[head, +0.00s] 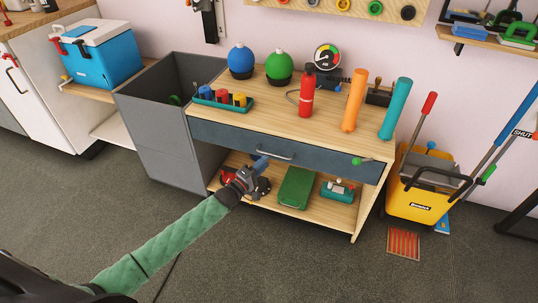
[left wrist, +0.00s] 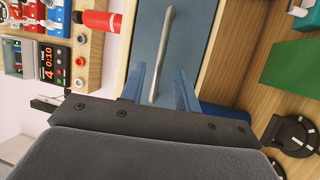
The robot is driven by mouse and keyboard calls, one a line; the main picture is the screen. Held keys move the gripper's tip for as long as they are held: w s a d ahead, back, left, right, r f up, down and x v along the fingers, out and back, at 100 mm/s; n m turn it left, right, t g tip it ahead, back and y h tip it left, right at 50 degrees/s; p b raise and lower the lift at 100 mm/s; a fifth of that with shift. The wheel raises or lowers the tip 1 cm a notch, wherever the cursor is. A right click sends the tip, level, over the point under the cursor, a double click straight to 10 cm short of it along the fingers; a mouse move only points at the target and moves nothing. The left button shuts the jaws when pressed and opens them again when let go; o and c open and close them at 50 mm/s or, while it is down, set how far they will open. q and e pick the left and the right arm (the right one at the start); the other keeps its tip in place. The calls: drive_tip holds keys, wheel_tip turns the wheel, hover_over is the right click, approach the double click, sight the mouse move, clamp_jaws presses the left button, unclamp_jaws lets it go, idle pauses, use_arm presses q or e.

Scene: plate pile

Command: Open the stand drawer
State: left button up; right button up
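The wooden stand (head: 241,109) has a dark blue-grey drawer (head: 225,138) under its top, and the drawer looks shut. A silver bar handle (head: 275,153) sits on the drawer front. My left gripper (head: 262,163), with blue fingers, is just below and left of the handle in the head view. In the left wrist view the handle (left wrist: 168,40) runs lengthwise between the two spread fingers of the left gripper (left wrist: 161,75). The fingers are open, with gaps beside the bar. My right gripper is not in view.
On the stand top are a red bottle (head: 306,92), an orange cylinder (head: 354,100) and a teal cylinder (head: 395,108). The lower shelf holds a green box (head: 296,187). A grey bin (head: 165,150) stands left, a yellow bucket (head: 413,204) right. The floor in front is clear.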

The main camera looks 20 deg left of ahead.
sight(273, 155)
use_arm(q)
drive_tip(key=shift+x, duration=2.8)
clamp_jaws()
